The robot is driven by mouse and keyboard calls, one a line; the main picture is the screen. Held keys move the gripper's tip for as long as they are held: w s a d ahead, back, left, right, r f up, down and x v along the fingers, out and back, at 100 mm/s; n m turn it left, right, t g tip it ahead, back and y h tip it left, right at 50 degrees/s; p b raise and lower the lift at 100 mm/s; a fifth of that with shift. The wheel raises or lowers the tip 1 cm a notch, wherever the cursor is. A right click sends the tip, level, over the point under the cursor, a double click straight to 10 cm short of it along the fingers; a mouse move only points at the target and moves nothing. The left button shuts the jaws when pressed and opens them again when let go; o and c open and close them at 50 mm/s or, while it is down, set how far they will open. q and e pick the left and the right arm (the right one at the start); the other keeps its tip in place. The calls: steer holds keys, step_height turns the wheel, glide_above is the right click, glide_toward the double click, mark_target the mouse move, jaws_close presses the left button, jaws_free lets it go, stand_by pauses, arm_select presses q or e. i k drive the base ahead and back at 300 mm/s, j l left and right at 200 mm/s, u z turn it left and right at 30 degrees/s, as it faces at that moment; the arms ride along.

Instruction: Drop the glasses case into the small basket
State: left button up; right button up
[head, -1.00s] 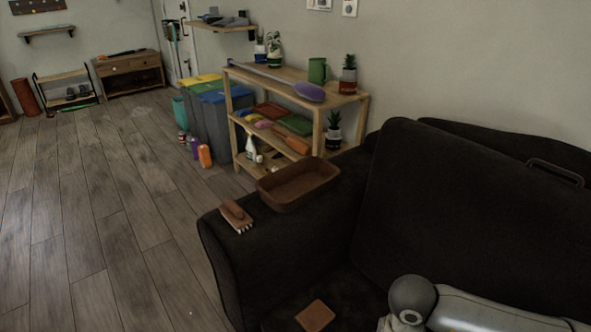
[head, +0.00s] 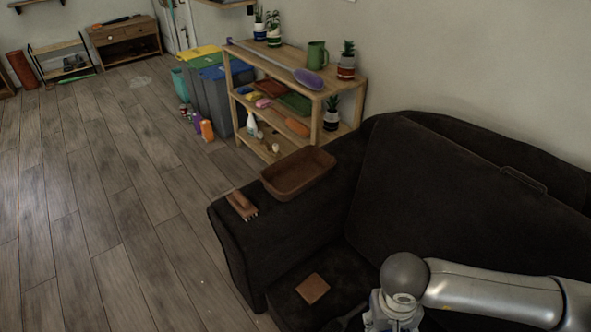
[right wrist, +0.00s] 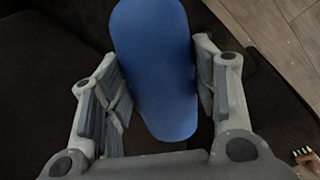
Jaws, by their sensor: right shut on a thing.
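The glasses case (right wrist: 158,65) is blue and oblong with rounded ends. In the right wrist view my right gripper (right wrist: 160,88) is shut on it, with a finger pad on each side. The case is not visible in the head view, where my right arm's end stands over the sofa seat at the bottom edge. The small basket (head: 298,188) is brown, rectangular and open-topped. It sits on the sofa arm, up and left of my right arm, and looks empty. My left gripper is not in view.
A brown brush (head: 241,205) lies on the sofa arm beside the basket; its bristles show in the right wrist view (right wrist: 305,154). A flat brown square (head: 312,288) lies on the dark sofa seat (head: 275,290). A wooden shelf (head: 330,92) stands behind the basket.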

mark_target(304, 180)
steer(key=i+j+z, duration=0.2)
steer(key=i+j, duration=0.25)
steer(key=j, duration=0.2)
steer(key=i+j+z, duration=0.15)
steer(key=j, duration=0.2)
steer(key=i+j+z, duration=0.1)
steer(key=j, duration=0.25)
steer(key=i+j+z, duration=0.1)
steer(key=i+j, duration=0.2)
steer(key=i+j+z, duration=0.1)
steer(key=j, duration=0.4)
steer(key=i+j+z, duration=0.1)
steer(key=j, duration=0.3)
steer(key=i+j+z, duration=0.1)
steer(key=j, duration=0.3)
steer(key=i, duration=0.1)
